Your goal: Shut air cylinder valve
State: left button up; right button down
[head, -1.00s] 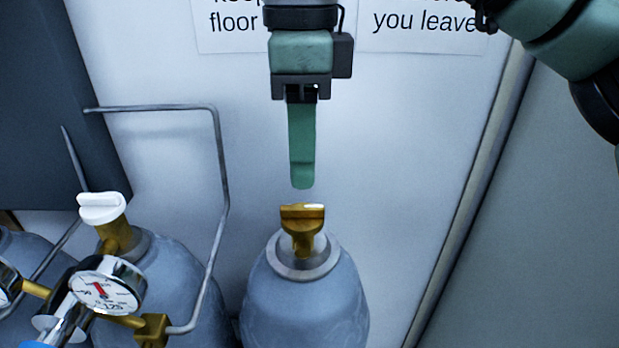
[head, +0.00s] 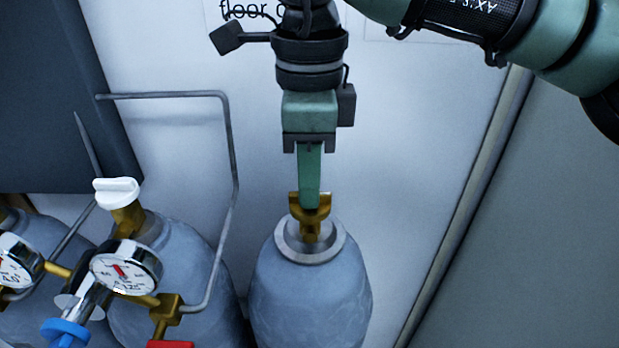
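A grey-blue cylinder (head: 312,300) stands in the middle of the head view with a brass valve (head: 310,226) on top. My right gripper (head: 309,200) points straight down at this valve. Its green finger tip overlaps the brass handle in the picture, in front of it or against it; I cannot tell if they touch. The fingers line up edge-on, so the gap between them is hidden. A second cylinder (head: 190,275) to the left has a white-capped valve (head: 117,193). No label shows which cylinder holds air. My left gripper is out of view.
A pressure gauge (head: 124,272), a blue knob (head: 64,332) and a red handle (head: 170,344) are at the lower left. A bent metal pipe (head: 232,150) rises between the cylinders. A dark box (head: 60,100) is on the left. The wall right of the middle cylinder is clear.

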jog(key=shift+f, duration=0.1)
jog(key=m+b, duration=0.2)
jog(key=b, duration=0.1)
jog(key=shift+f+m, duration=0.2)
jog(key=shift+m, duration=0.2)
jog(key=m+b, duration=0.2)
jog(key=m, duration=0.2)
jog(key=shift+m+b, duration=0.3)
jog(key=shift+b, duration=0.1)
jog(key=m+b, duration=0.2)
jog(key=m, duration=0.3)
jog(key=shift+b, duration=0.3)
jog(key=m+b, duration=0.1)
jog(key=m, duration=0.4)
jog(key=shift+r+b, duration=0.1)
jog(key=shift+b, duration=0.25)
jog(key=shift+m, duration=0.4)
jog(key=c, duration=1.5)
grip_release()
jog(key=shift+r, duration=0.1)
